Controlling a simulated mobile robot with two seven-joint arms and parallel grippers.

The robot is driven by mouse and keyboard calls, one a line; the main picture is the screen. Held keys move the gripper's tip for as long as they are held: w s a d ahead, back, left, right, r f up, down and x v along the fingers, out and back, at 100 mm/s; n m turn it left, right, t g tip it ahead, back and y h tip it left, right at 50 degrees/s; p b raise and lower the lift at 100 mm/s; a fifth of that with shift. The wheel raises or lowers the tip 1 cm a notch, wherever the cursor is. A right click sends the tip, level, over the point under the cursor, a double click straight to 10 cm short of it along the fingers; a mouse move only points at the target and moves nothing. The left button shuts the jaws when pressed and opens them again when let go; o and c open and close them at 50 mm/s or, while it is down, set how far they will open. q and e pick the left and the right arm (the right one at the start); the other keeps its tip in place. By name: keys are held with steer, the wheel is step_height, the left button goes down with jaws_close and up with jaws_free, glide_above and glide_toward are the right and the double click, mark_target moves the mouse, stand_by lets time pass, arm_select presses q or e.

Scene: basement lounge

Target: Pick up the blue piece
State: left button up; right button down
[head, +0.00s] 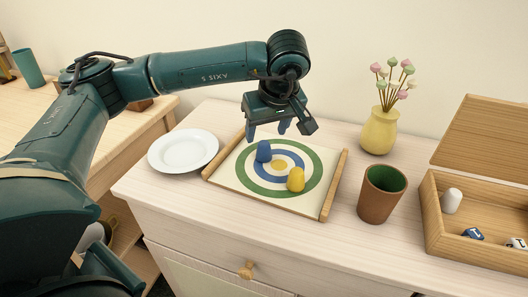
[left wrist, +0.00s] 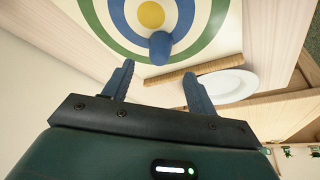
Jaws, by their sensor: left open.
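The blue piece (head: 263,151) stands on the target board (head: 308,205), on the upper left of its rings. It also shows in the left wrist view (left wrist: 160,48), beyond the fingertips and between their lines. A yellow piece (head: 296,179) stands on the board toward the lower right. My left gripper (head: 266,133) is above the back edge of the board, close to the blue piece, with its fingers pointing down. Its two fingers (left wrist: 158,78) are apart with nothing between them. My right gripper is in neither view.
A white plate (head: 183,151) lies left of the board. A brown cup (head: 381,194) and a yellow vase (head: 379,131) with buds stand to its right. An open wooden box (head: 433,225) with a white piece (head: 451,200) and dice is at the far right. The cabinet top's front is clear.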

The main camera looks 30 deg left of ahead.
mark_target(264, 143)
arm_select(q)
steer(key=shift+x, duration=3.15)
steer(key=shift+d, duration=0.1)
steer(key=shift+c, duration=0.3)
steer(key=c, duration=1)
